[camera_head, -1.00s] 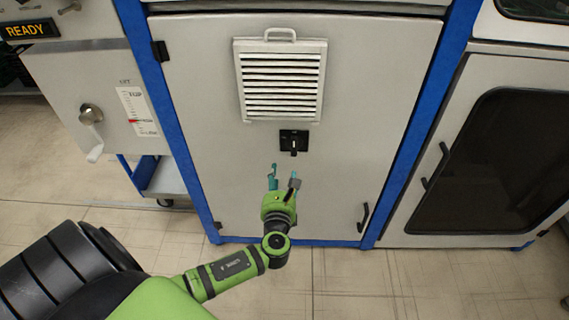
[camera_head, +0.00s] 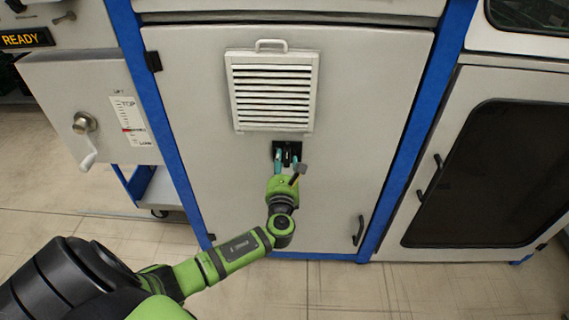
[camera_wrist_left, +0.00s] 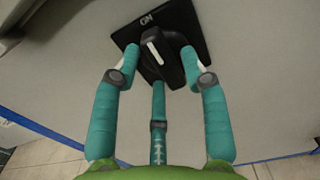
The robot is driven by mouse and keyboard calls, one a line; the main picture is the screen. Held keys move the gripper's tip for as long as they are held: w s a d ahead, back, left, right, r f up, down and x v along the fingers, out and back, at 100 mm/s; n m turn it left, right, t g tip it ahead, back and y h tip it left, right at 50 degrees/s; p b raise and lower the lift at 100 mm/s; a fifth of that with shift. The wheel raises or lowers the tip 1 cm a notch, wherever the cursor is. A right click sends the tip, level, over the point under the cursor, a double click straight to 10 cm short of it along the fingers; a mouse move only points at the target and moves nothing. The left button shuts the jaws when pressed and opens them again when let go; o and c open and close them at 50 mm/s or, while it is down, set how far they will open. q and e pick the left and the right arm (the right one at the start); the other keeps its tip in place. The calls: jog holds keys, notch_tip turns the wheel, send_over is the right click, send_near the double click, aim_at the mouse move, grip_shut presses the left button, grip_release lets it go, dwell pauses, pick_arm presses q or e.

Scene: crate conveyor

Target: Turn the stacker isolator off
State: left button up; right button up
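The isolator switch is a black square plate (camera_head: 293,147) on the grey cabinet door, below the louvred vent. In the left wrist view its black knob (camera_wrist_left: 163,62) has a white pointer line, and the plate (camera_wrist_left: 188,22) reads "ON" near its upper left edge. The pointer is slightly tilted, its upper end towards that lettering. My left gripper (camera_head: 286,160) is at the plate. In the wrist view its teal fingers (camera_wrist_left: 160,75) are spread around the knob, one on each side and a third below; I cannot tell if they touch it. My right gripper is not in view.
The louvred vent (camera_head: 272,91) with a top handle sits above the switch. A door handle (camera_head: 358,231) is at the lower right. A crank (camera_head: 86,124) with a lift scale is on the left panel. A dark-windowed door (camera_head: 490,175) stands right.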

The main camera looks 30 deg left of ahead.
pick_arm(q)
grip_shut()
